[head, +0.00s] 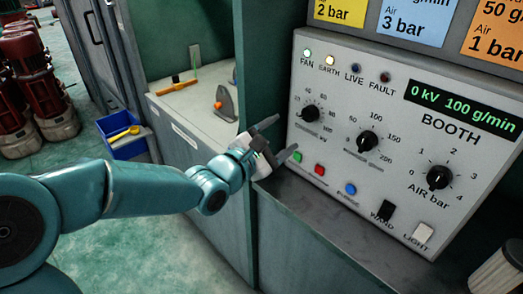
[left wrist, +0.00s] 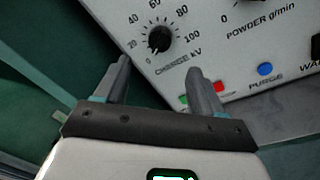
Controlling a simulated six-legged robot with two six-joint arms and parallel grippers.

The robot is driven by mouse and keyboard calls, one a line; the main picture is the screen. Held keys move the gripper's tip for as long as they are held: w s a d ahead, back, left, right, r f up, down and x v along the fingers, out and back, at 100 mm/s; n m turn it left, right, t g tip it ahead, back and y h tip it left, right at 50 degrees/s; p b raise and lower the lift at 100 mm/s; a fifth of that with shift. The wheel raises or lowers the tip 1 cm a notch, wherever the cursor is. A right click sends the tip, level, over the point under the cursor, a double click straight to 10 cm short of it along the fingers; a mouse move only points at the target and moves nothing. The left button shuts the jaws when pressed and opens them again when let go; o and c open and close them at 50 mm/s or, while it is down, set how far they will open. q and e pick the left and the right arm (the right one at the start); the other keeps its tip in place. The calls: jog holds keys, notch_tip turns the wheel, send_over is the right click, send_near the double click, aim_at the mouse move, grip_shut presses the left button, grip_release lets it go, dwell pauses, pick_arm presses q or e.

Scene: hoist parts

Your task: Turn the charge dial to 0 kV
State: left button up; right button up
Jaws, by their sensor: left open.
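The charge dial (head: 311,113) is a black knob at the left of the white booth panel (head: 340,75). It also shows in the left wrist view (left wrist: 160,38), beyond the fingertips, with a kV scale from 0 to 100. Its pointer seems to be near the 0 end. The green display (head: 465,110) reads 0 kV 100 g/min. My left gripper (head: 280,138) is open and empty, just left of and below the dial, apart from it. In the left wrist view its two fingers (left wrist: 158,68) are spread below the dial. My right gripper is out of view.
The powder dial (head: 368,141) and air dial (head: 439,177) are to the right. Green, red and blue buttons (head: 350,189) are below, with wand and light switches (head: 423,233). A grey ledge (head: 310,215) runs under the panel. A blue bin (head: 125,147) stands left.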

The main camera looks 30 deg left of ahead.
pick_arm(q)
jog(key=v, duration=0.6)
jog(key=shift+s, duration=0.2)
jog(key=d+f+g+p, duration=0.3)
jog(key=f+g, duration=0.1)
jog(key=f, duration=0.6)
jog(key=d+f+g+p, duration=0.3)
jog(key=d+f, duration=0.1)
jog(key=f, duration=0.7)
jog(key=s+d+f+m+g+p, duration=0.1)
jog(key=s+d+f+m+g, duration=0.1)
jog(key=s+f+m+g, duration=0.3)
jog(key=s+d+f+m+g+p, duration=0.1)
jog(key=s+f+m+g, duration=0.4)
jog(key=s+f+m, duration=0.6)
jog(key=s+d+m, duration=0.1)
jog(key=s+m, duration=0.4)
jog(key=m, duration=0.1)
jog(key=shift+f+y, duration=0.35)
jog(key=shift+y, duration=0.05)
